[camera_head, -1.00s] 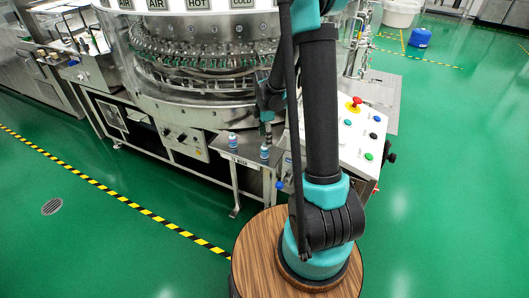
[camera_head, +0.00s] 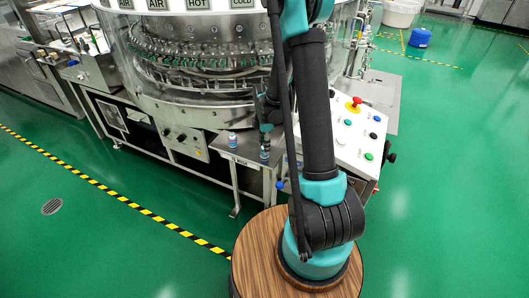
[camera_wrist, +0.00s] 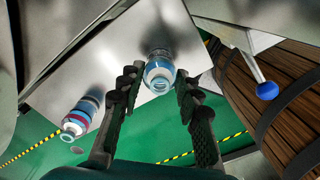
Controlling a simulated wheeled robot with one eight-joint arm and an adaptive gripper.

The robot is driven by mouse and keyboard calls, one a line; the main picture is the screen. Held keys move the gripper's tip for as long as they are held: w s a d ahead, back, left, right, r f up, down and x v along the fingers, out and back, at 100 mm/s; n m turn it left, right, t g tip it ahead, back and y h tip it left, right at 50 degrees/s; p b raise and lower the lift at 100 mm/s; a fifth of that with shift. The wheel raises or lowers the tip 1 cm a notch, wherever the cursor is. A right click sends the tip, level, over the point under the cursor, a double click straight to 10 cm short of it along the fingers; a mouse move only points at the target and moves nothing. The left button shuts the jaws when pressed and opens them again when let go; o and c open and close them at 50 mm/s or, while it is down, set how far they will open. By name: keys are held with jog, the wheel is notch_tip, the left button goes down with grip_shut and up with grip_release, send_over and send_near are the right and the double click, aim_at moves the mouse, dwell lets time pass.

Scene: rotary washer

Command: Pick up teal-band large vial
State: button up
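A vial with a teal-blue band (camera_wrist: 159,70) stands on a small grey metal table. In the wrist view it appears between the tips of my gripper (camera_wrist: 156,82), with a gap visible on both sides. My gripper is open and empty. In the head view this vial (camera_head: 264,153) is right under my gripper (camera_head: 265,130), which partly hides it. A second vial (camera_wrist: 82,116) with blue and dark red bands stands to its left, near the table edge. It also shows in the head view (camera_head: 232,140). How deep the fingers reach around the vial is unclear.
The small table (camera_head: 240,158) stands against the large rotary washer (camera_head: 190,85). A control panel (camera_head: 360,135) with coloured buttons is at the right. A blue-tipped lever (camera_wrist: 266,89) sticks out right of my gripper. Green floor lies open at the left.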

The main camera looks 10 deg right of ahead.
jog(key=c, duration=0.5)
jog(key=shift+o, duration=0.2)
jog(key=shift+r, duration=0.15)
